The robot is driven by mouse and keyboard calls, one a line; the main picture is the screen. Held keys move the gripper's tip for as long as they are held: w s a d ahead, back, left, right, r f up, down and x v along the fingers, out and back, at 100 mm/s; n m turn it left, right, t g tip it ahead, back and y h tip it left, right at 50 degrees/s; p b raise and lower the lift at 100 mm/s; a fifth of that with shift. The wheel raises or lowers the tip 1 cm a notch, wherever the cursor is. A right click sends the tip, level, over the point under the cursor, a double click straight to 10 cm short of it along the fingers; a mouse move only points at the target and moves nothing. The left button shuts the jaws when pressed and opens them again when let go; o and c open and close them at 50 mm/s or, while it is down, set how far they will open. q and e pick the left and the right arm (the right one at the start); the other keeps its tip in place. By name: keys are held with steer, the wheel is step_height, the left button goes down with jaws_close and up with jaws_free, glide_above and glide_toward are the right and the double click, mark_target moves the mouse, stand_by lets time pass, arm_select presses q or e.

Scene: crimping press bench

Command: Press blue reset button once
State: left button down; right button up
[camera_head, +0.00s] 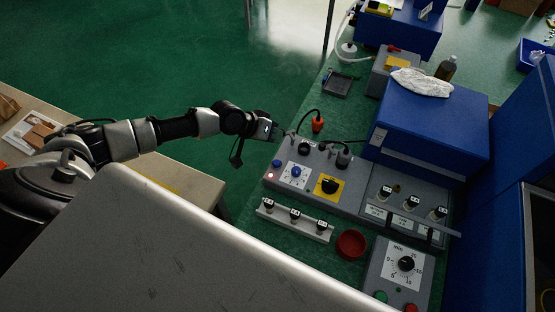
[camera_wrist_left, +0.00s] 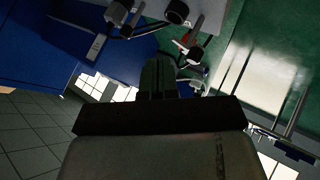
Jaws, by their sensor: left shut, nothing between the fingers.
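A small round blue button (camera_head: 277,163) sits on the grey control box (camera_head: 322,200), left of a blue knob (camera_head: 296,171) on a white scale plate. I cannot read a label on the button. My left gripper (camera_head: 287,134) reaches in from the left, behind and above the box's far left edge. Its fingers are shut, empty and apart from the button. In the left wrist view the closed fingers (camera_wrist_left: 159,78) point towards the upper middle; I cannot make out the button there. My right gripper is not in view.
A rail with several switches (camera_head: 294,217), a red dish (camera_head: 351,244) and a timer box (camera_head: 403,268) are nearer. A blue press housing (camera_head: 432,125) rises at right.

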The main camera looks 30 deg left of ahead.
arm_select(q)
steer(key=b, duration=0.7)
glide_above(275, 161)
step_height(275, 161, down, 8)
steer(key=shift+f, duration=0.1)
steer(key=shift+f+b, duration=0.4)
stand_by(0.7)
stand_by(0.7)
steer(key=shift+f+b, duration=0.3)
steer(key=shift+f, duration=0.05)
